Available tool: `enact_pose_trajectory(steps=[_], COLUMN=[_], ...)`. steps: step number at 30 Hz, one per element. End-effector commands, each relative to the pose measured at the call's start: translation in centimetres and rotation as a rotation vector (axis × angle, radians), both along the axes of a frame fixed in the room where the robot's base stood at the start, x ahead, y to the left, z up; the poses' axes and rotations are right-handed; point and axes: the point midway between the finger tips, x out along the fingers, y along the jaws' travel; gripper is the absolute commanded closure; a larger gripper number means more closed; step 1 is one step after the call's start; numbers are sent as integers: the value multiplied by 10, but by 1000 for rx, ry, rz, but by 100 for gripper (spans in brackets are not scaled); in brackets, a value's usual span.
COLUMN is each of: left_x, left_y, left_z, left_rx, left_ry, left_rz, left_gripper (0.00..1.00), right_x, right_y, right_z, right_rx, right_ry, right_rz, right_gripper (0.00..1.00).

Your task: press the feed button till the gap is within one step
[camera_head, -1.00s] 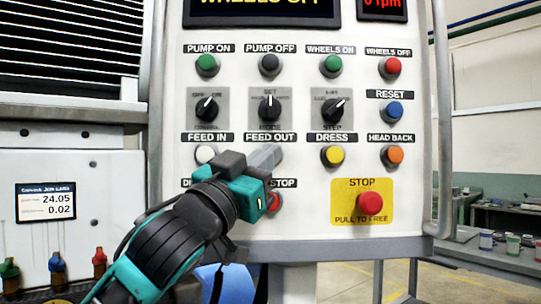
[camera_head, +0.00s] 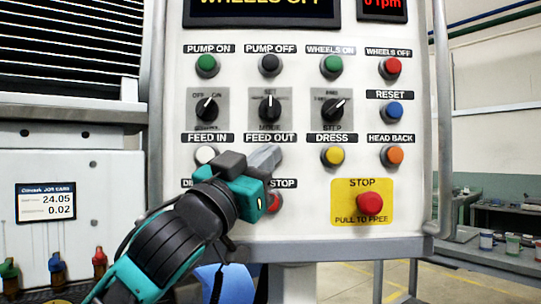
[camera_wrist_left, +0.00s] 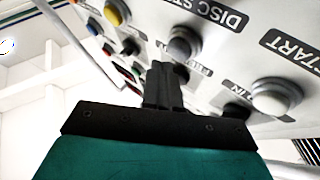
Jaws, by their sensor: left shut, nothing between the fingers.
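The white FEED IN button (camera_head: 205,154) is on the control panel, left of my left gripper (camera_head: 268,155). It also shows in the left wrist view (camera_wrist_left: 272,97). In the left wrist view the fingers (camera_wrist_left: 162,70) end near a grey button (camera_wrist_left: 183,45) below the DISC STOP label; contact cannot be told. A small sign (camera_head: 46,202) at left reads 24.05 and 0.02. My right gripper is not in view.
Around the fingers are the yellow DRESS button (camera_head: 333,156), orange HEAD BACK button (camera_head: 393,156) and red STOP button (camera_head: 370,203). Three selector knobs sit above, including the STEP knob (camera_head: 333,108). The display (camera_head: 262,8) reads WHEELS OFF. A metal rail edges the panel.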

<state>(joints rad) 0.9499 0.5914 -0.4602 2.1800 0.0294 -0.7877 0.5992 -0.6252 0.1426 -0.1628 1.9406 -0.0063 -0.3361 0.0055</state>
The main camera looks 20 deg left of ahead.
Motion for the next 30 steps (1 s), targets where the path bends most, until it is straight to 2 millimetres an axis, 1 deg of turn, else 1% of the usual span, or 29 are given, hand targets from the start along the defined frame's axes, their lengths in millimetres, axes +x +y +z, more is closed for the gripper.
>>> enact_pose_trajectory(steps=[6, 17, 30], left_x=[6, 7, 11], left_y=[2, 2, 4], left_z=[0, 0, 0], left_rx=[-1, -1, -1], left_ry=[0, 0, 0], left_rz=[0, 0, 0], left_gripper=[100, 100, 100], right_x=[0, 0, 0], right_y=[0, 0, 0], right_z=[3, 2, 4], right_rx=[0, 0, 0], right_ry=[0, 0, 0], right_rz=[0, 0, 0], right_gripper=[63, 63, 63])
